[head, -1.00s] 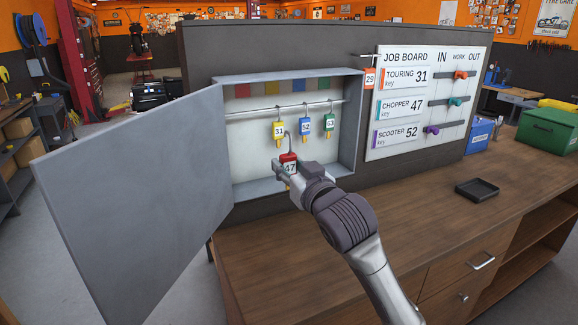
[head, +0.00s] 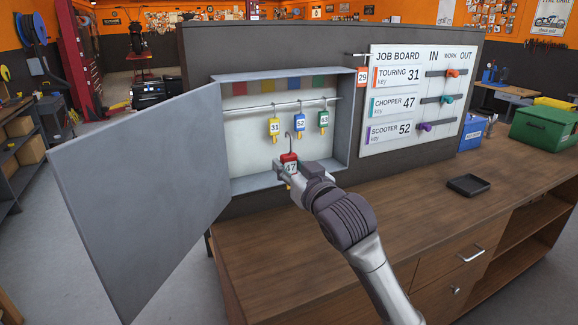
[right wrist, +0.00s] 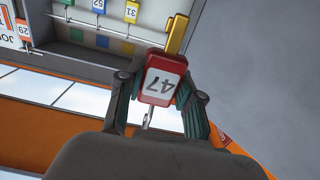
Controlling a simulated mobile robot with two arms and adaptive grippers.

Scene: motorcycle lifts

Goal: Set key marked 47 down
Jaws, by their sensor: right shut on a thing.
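The key marked 47 (head: 289,166) has a red tag with a white label, a hook on top and a yellow key end below. My right gripper (head: 289,171) is shut on it and holds it upright in front of the open key cabinet (head: 355,125). In the right wrist view the key marked 47 (right wrist: 161,80) shows upside down between the two fingers. A black tray (head: 469,185) lies on the wooden counter (head: 400,195) to the right, and it looks empty. My left gripper is not in view.
Keys 31 (head: 274,128), 52 (head: 299,123) and 63 (head: 323,119) hang on the cabinet rail (head: 265,108). Its door (head: 145,195) stands open at left. Key 29 (head: 362,77) hangs beside the job board (head: 420,95). A blue box (head: 474,133) and green box (head: 545,129) stand at right.

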